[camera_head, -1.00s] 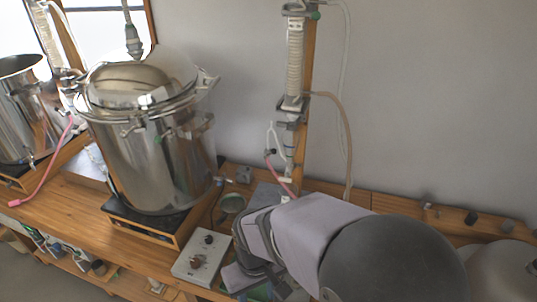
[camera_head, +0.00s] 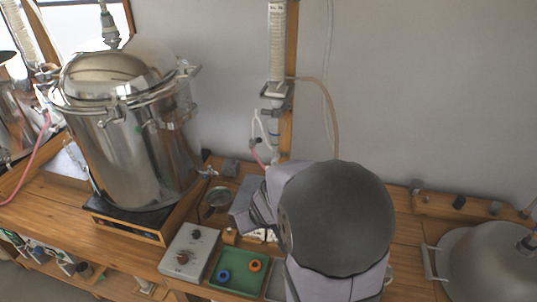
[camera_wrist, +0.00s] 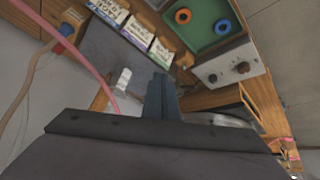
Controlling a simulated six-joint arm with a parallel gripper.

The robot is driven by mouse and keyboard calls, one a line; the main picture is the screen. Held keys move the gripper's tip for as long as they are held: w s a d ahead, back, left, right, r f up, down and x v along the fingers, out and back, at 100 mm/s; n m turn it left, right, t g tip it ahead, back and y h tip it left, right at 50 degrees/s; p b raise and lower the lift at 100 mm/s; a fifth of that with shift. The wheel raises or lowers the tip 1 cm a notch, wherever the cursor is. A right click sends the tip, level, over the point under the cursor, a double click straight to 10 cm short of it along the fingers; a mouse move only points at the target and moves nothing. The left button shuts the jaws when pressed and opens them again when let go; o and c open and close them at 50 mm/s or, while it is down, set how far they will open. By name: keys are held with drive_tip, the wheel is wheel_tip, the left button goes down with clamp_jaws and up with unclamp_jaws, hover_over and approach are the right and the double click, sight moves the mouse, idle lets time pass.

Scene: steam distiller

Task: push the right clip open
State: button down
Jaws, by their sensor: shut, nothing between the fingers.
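The steel distiller pot (camera_head: 135,150) stands upright at the left of the head view, with a domed lid (camera_head: 110,75) on it. Small metal clips sit along the lid's rim; the one on the right side (camera_head: 182,72) is too small to tell whether it is latched. My gripper (camera_wrist: 161,82) is shut and empty in the wrist view, pointing down over the bench. It is away from the pot, to its right, and its tips are hidden behind my arm in the head view.
A control box (camera_head: 190,251) with knobs and a green tray (camera_head: 237,271) holding a blue and an orange ring lie in front of the pot. A column with a hose (camera_head: 277,45) rises behind my arm. Another large lid (camera_head: 490,265) is at far right.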

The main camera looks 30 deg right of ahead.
drive_tip(key=w+d+r+t+b, duration=0.3)
drive_tip(key=w+d+t+b, duration=0.2)
drive_tip(key=w+d+t, duration=0.6)
drive_tip(key=s+d+r+n+t+y+b, duration=0.2)
drive_tip(key=s+d+r+y+b, duration=0.1)
drive_tip(key=s+y, duration=0.3)
drive_tip(key=shift+s+d+r+t+b, duration=0.15)
drive_tip(key=shift+s+d+t+b, duration=0.35)
drive_tip(key=shift+s+d, duration=0.35)
drive_tip(key=shift+w, duration=0.2)
drive_tip(key=p, duration=0.5)
approach(256, 143)
drive_tip(key=w+r, duration=0.2)
drive_tip(key=w, duration=0.1)
drive_tip(key=shift+w+d, duration=0.1)
drive_tip(key=shift+w, duration=0.9)
drive_tip(key=shift+r+p, duration=0.15)
drive_tip(key=shift+p, duration=0.25)
